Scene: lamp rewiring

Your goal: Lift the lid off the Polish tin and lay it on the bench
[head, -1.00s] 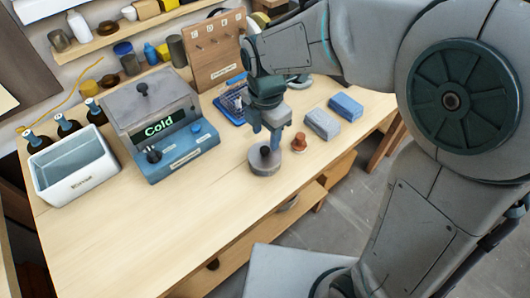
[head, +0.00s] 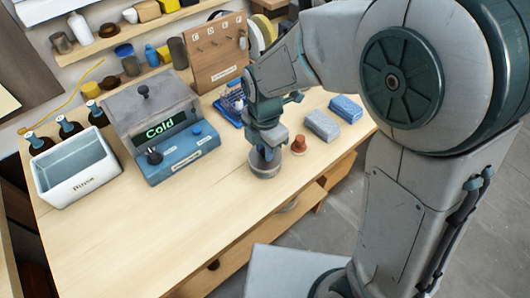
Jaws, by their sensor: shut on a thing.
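A round grey tin (head: 265,171) stands on the wooden bench (head: 150,232) near its front edge; I cannot read a label on it. My gripper (head: 267,155) points down over the top of the tin, with its fingertips at the lid. It is shut on the lid's knob, which the fingers mostly hide. The lid appears still seated on the tin; no gap shows between them.
A reddish-brown knobbed piece (head: 299,144) stands close right of the tin, with a grey block (head: 322,125) and a blue block (head: 346,109) beyond. A blue heater-like box (head: 172,150) and white bin (head: 76,170) stand left. The front-left bench is clear.

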